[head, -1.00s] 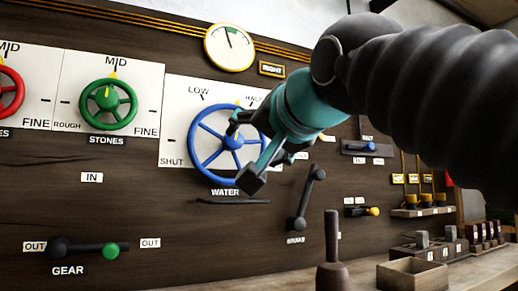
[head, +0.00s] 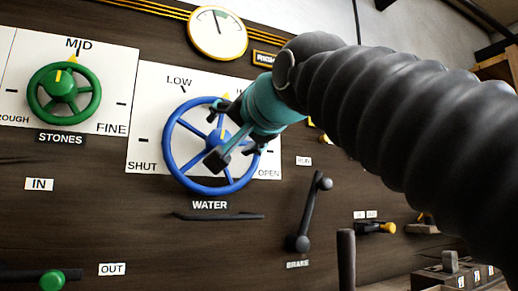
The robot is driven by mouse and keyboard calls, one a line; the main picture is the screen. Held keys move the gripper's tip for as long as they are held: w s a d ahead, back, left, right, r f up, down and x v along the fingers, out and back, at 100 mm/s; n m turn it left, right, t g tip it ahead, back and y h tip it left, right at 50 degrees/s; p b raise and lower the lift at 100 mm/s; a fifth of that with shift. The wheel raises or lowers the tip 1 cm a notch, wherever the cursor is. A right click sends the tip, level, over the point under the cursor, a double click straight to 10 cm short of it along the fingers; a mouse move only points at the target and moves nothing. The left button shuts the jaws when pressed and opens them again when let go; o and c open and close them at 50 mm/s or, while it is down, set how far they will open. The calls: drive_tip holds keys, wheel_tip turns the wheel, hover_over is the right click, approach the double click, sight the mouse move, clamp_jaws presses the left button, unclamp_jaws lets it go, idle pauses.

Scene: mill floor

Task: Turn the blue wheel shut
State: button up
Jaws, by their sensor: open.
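The blue wheel (head: 168,146) is upright on a white WATER plate (head: 150,100) on the dark wall panel. The plate reads SHUT at lower left, LOW at upper left and OPEN at lower right; the label at upper right is mostly hidden. A yellow pointer (head: 226,97) shows at the top of the rim, between LOW and that hidden label. My gripper (head: 220,135) is open, its dark fingertips above and below the wheel's hub in the picture. It covers the right part of the wheel. I cannot tell whether the fingers touch it.
A green STONES wheel (head: 64,93) is at left. A black BRAKE lever (head: 309,212) stands to the right below the blue wheel. A dark upright handle (head: 346,260) rises at bottom centre. A gauge (head: 218,34) hangs above. A green-knobbed lever (head: 52,280) is at lower left.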

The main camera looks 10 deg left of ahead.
sight(222, 140)
drive_tip(key=p+x, duration=0.1)
drive_tip(key=x, duration=0.7)
drive_tip(key=shift+w+a, duration=0.1)
drive_tip(key=shift+w, duration=0.1)
drive_tip(key=c, duration=1.2)
